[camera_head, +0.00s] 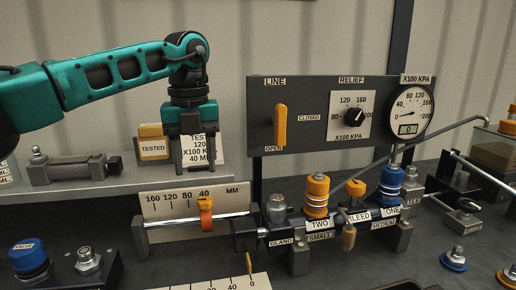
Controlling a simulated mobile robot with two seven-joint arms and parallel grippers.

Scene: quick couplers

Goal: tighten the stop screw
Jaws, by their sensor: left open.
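An orange stop (206,215) sits on a horizontal steel rod (178,224) in front of a white MM scale plate (160,206). Its small orange head, which looks like the stop screw (206,200), is at the top near the 40 mark. My left gripper (193,170) points down above and slightly left of the stop, apart from it. Its jaws are open with nothing between them, in front of a printed white card (205,142). The screw's thread and how tight it is cannot be seen. My right gripper is not in view.
An orange TESTED stamp or tag (152,142) stands close left of my gripper on a grey shelf (110,182). A dark panel (300,88) with an orange line lever (280,124) and a gauge (408,107) rises to the right. Couplers (316,196) crowd the manifold right of the rod.

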